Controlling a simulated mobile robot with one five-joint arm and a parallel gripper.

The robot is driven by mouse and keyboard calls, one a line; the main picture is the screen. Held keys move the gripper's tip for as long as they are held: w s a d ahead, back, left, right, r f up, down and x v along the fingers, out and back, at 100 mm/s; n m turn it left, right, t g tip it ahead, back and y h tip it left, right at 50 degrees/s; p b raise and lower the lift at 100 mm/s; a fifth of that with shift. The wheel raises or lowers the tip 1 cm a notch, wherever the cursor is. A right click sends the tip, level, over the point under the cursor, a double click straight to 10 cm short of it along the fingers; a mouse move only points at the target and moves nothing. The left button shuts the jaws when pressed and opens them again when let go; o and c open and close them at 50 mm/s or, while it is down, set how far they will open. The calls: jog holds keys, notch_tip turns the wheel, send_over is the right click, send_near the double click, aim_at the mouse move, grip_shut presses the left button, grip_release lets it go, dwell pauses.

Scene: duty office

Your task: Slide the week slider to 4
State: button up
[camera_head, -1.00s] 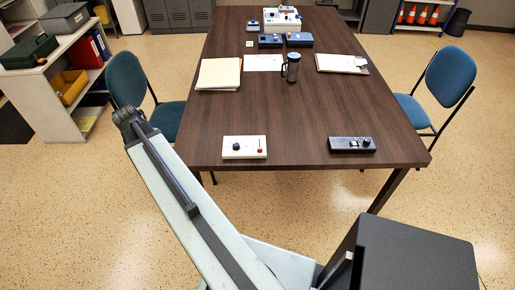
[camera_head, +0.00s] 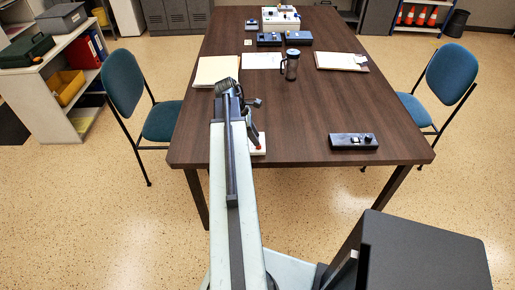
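The dark wooden table (camera_head: 310,108) fills the middle of the view. A black control box (camera_head: 353,142) with small knobs lies near its front right edge. A white control box (camera_head: 258,151) lies near the front left edge, mostly hidden behind my arm; a bit of red shows on it. I cannot read any marking, so I cannot tell which device carries the week slider.
A dark mug (camera_head: 291,66), a paper stack (camera_head: 217,71) and a clipboard (camera_head: 341,63) lie mid-table. Two blue boxes (camera_head: 269,40) (camera_head: 299,38) and a white device (camera_head: 281,18) stand farther back. Blue chairs flank the table (camera_head: 124,82) (camera_head: 451,73). The table centre is clear.

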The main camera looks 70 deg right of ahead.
jog(key=b+x, duration=0.2)
jog(key=x, duration=0.2)
jog(key=shift+f, duration=0.1)
grip_shut()
jog(key=shift+w, duration=0.1)
dwell(1.2)
